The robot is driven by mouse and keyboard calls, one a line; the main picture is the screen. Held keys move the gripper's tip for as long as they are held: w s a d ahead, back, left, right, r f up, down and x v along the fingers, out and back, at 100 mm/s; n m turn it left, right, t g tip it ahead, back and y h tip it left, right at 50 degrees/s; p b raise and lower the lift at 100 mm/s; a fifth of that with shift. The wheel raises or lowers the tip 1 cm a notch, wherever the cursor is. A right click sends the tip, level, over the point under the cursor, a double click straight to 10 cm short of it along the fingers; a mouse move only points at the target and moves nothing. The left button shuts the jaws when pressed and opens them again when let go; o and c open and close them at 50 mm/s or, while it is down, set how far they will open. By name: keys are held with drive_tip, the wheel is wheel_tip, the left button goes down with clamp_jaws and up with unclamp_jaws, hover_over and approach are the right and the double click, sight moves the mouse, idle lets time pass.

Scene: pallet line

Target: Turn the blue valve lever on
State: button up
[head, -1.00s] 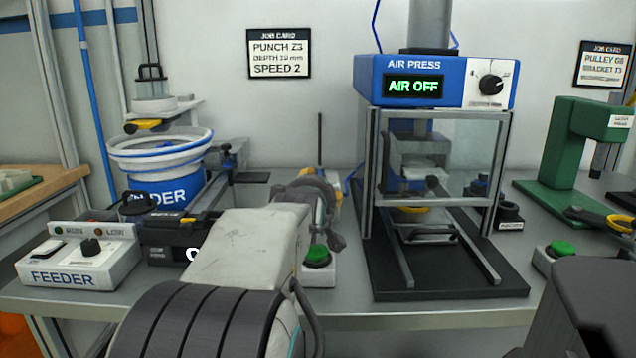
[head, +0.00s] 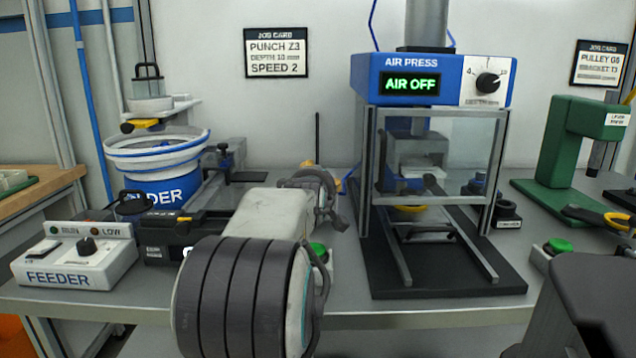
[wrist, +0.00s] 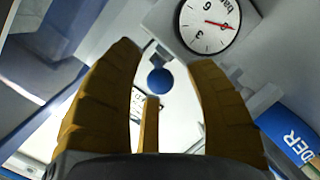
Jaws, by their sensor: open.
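In the wrist view a round blue knob (wrist: 159,80), which looks like the end of the blue valve lever, is between the two amber fingers. My gripper (wrist: 163,58) is open, with a gap between each finger and the knob. A narrow amber bar (wrist: 151,122) shows just below the knob; I cannot tell what it belongs to. In the head view my forearm and wrist hide the lever, and the fingers are mostly hidden. The air press (head: 442,78) display reads AIR OFF.
A round gauge (wrist: 213,25) marked in bar sits above the fingers in the wrist view. The feeder box (head: 75,262) and bowl feeder (head: 158,165) are left of my arm. A green button (head: 319,250) is beside my wrist. A green press (head: 570,150) stands right.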

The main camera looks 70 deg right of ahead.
drive_tip(key=shift+d+f, duration=0.1)
drive_tip(key=shift+d, duration=0.1)
clamp_jaws()
idle(0.5)
